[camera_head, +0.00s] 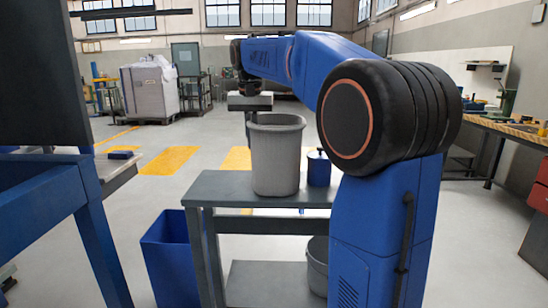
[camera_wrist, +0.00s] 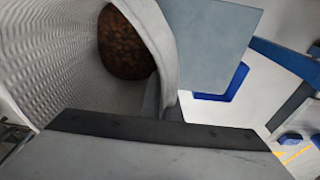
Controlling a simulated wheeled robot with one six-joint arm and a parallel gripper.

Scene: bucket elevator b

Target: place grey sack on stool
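A grey, bucket-shaped container (camera_head: 276,155) stands upright on a dark grey two-level table (camera_head: 225,188). Its woven-looking inner wall (camera_wrist: 60,50) and a brown, grainy mass (camera_wrist: 125,45) inside show in the wrist view. I cannot tell whether this container is the grey sack. My gripper (camera_head: 249,122) points down at the container's far left rim. In the wrist view the rim runs down to the dark finger area (camera_wrist: 172,108). Whether the fingers are closed on the rim is hidden. I see nothing that is clearly a stool.
A blue can (camera_head: 318,169) stands right of the container. A blue bin (camera_head: 168,255) stands on the floor left of the table, and another grey bucket (camera_head: 317,265) is on its lower shelf. A large pale bulk sack (camera_head: 150,88) stands far back. Floor behind the table is clear.

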